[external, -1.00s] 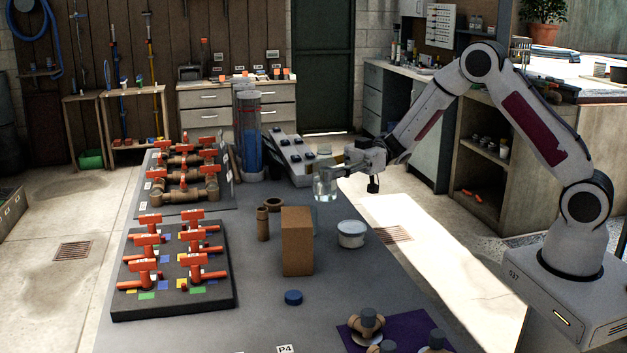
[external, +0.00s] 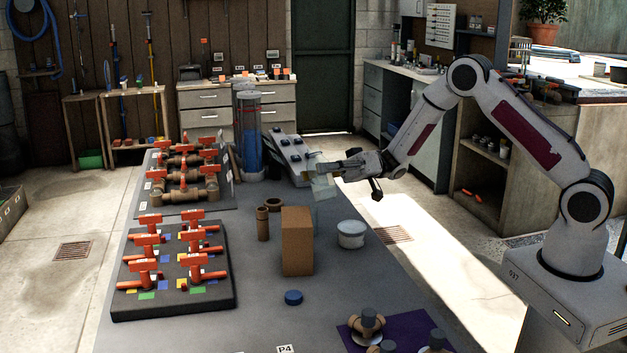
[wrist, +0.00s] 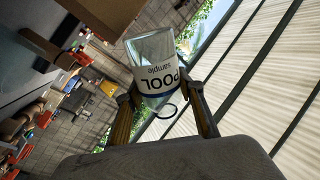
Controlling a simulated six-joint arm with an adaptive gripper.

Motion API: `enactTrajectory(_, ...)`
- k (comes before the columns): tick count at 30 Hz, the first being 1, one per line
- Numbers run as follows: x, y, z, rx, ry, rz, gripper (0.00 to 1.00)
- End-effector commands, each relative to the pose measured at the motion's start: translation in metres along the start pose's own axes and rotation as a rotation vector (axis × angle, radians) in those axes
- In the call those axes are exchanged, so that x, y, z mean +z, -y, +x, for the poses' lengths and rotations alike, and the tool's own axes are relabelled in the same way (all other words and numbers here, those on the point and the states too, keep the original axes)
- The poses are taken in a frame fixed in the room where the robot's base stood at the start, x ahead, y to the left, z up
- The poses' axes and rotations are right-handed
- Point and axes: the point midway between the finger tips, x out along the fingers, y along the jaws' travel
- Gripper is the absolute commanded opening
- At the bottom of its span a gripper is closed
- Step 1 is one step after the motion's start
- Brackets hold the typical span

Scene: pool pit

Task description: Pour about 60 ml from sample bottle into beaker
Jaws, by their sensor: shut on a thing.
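The sample bottle (external: 322,188) is clear, with a white label reading "POOL sample" in the wrist view (wrist: 158,77). My gripper (external: 328,176) is shut on it, with one finger on each side, and holds it tilted above the table. A pale, clear vessel (external: 317,218), probably the beaker, stands below the bottle, partly hidden behind the brown block. I cannot make the beaker out in the wrist view. Whether liquid is leaving the bottle is too small to tell.
The brown block (external: 297,242) stands in front of the beaker. A white tub (external: 351,235) is to its right, and a blue cap (external: 293,297) lies nearer. Brown pipe pieces (external: 263,223) stand left of the block. Red-handled valve boards (external: 172,265) fill the table's left side.

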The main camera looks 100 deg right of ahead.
Motion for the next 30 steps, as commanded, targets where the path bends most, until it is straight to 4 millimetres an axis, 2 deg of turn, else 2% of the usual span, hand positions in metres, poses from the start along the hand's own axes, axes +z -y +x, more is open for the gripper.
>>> enactTrajectory(2,-0.001,-0.003,-0.001,0.0,-0.013,0.048,0.13)
enactTrajectory(9,0.016,-0.013,-0.004,0.0,-0.053,0.2,0.13)
enactTrajectory(21,0.028,-0.014,-0.003,-0.001,-0.119,0.448,0.13)
enactTrajectory(30,0.024,-0.01,-0.003,-0.002,-0.155,0.581,0.13)
